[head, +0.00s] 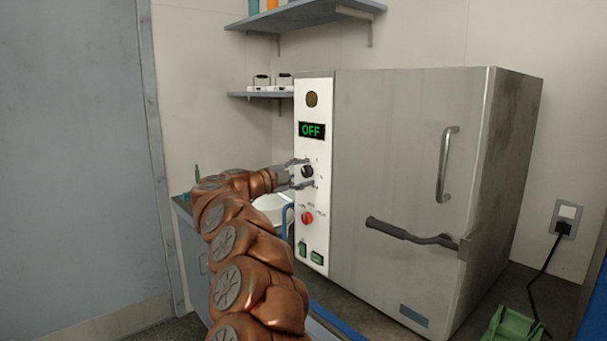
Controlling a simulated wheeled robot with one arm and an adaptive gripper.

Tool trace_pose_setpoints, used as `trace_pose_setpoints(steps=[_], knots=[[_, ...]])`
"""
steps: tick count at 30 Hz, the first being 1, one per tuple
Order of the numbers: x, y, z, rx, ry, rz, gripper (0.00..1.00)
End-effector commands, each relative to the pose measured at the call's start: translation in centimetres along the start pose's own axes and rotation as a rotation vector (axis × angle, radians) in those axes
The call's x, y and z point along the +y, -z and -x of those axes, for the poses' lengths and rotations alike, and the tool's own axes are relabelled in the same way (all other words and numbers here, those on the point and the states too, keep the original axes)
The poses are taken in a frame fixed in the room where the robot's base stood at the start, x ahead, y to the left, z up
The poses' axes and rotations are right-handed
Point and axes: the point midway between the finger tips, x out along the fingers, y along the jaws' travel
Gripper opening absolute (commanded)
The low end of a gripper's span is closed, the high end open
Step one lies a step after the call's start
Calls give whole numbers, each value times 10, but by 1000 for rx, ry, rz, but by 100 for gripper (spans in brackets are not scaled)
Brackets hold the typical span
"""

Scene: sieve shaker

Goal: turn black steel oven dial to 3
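The steel oven (400,150) stands at centre right with a white control panel (312,232) on its left front. The panel's display (311,130) reads OFF in green. The black dial (307,171) sits below the display, with small marks around it too small to read. My gripper (304,172) is at the panel, with one finger above the dial and one below it. The fingers are spread apart around the dial; I cannot tell whether they touch it. A red knob (307,217) is lower on the panel.
The oven door has a vertical handle (447,163) and a dark lever (410,234) sticking out. A white bowl (272,203) is behind my arm. Shelves (305,14) hang on the back wall. A green object (513,325) lies at the lower right, near a socket (566,217) with a black cable.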

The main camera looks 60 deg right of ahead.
Motion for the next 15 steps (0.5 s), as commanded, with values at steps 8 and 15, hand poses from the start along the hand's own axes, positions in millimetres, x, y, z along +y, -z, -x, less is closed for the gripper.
trace_pose_setpoints(steps=[8, 15], knots=[[-1, 1, 0, 1, 1, -1, 64], [-1, 0, 8, -1, 1, 0, 64]])
